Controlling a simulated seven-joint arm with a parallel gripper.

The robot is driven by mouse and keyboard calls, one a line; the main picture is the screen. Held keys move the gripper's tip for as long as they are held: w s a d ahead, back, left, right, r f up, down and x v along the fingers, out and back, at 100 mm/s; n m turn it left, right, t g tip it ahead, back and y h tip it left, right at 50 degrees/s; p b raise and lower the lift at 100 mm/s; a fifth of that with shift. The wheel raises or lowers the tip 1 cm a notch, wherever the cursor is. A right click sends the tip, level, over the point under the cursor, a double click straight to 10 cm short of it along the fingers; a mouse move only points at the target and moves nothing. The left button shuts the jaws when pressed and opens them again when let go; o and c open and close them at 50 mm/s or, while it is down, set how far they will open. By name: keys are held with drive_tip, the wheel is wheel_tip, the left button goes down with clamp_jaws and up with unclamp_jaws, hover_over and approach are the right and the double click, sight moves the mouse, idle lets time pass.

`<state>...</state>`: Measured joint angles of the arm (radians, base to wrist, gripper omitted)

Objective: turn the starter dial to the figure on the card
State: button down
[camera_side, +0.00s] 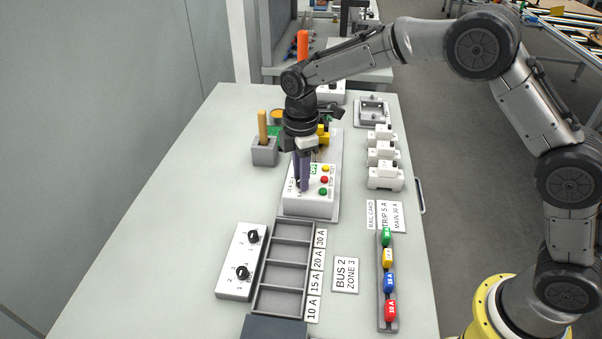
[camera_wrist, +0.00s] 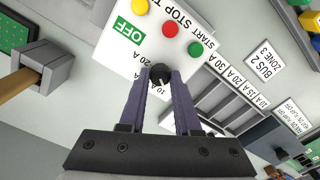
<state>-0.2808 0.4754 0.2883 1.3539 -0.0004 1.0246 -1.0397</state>
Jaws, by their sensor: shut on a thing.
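The starter (camera_side: 312,207) is a white box with a green OFF plate and yellow, red and green buttons. Its black dial (camera_wrist: 160,74) shows in the wrist view between the fingertips of my gripper (camera_wrist: 160,82), which is shut on it. A white mark on the dial faces the printed 10 at the bottom of the picture; a 20 A label is beside it. In the side view my gripper (camera_side: 302,186) comes down on the box from above and its fingers hide the dial. The card (camera_side: 386,215) reads RAIL CARD, TRIP 5 A, MAIN 30 A.
A grey tray (camera_side: 283,267) with empty compartments and a box with two black knobs (camera_side: 232,285) stand in front. A rail of coloured plugs (camera_side: 381,300) is at the right front. White breakers (camera_side: 383,177) stand right of the starter, and a grey holder (camera_side: 264,152) stands left.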

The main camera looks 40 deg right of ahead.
drive_tip(key=n, duration=0.6)
drive_tip(key=shift+r, duration=0.15)
drive_tip(key=shift+n, duration=0.3)
drive_tip(key=c, duration=0.6)
unclamp_jaws()
wheel_tip(320, 180, up, 14)
drive_tip(key=shift+d, duration=0.1)
idle(0.4)
